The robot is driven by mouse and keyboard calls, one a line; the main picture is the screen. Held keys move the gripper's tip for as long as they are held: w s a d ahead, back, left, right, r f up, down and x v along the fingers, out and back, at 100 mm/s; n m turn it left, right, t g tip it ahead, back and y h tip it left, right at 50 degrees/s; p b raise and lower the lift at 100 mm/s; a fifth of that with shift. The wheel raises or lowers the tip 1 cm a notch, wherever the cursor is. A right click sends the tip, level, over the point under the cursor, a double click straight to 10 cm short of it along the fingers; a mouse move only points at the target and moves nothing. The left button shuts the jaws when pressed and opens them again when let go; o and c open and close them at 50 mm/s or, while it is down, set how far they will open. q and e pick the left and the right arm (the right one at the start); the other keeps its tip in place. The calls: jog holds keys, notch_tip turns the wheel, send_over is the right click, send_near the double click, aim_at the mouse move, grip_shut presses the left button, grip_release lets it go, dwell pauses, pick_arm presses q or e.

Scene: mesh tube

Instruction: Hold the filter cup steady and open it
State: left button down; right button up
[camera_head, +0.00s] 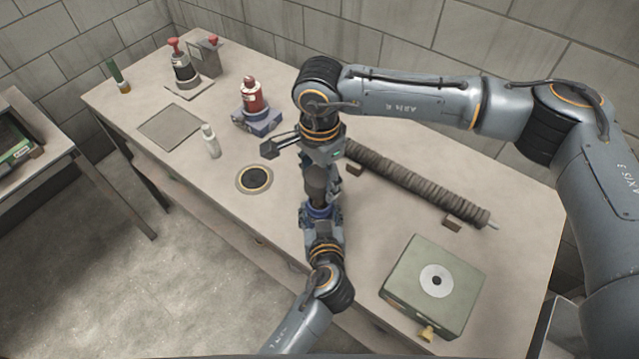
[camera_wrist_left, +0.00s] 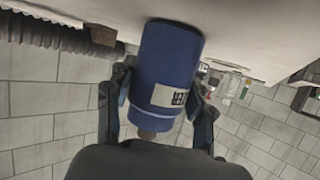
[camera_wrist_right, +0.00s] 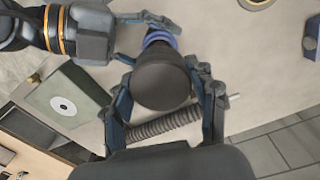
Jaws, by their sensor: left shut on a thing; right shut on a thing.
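The filter cup has a blue body with a white label and a dark grey upper part. In the left wrist view the blue body (camera_wrist_left: 165,60) sits between both fingers of my left gripper (camera_head: 321,212), which is shut on it. In the right wrist view the dark upper part (camera_wrist_right: 162,78) is between the fingers of my right gripper (camera_wrist_right: 170,95), which is shut on it. In the head view the dark part (camera_head: 316,182) shows between the two grippers. The blue body is largely hidden there by my left gripper.
A ribbed mesh tube (camera_head: 415,182) lies on blocks behind right. A green box (camera_head: 462,268) with a white disc stands at the right front. A red bottle (camera_head: 253,96), a small white bottle (camera_head: 211,141) and a dark ring (camera_head: 255,179) are on the left. The table front right of the ring is mostly clear.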

pick_arm(q)
jog(key=shift+c, duration=2.1)
grip_release()
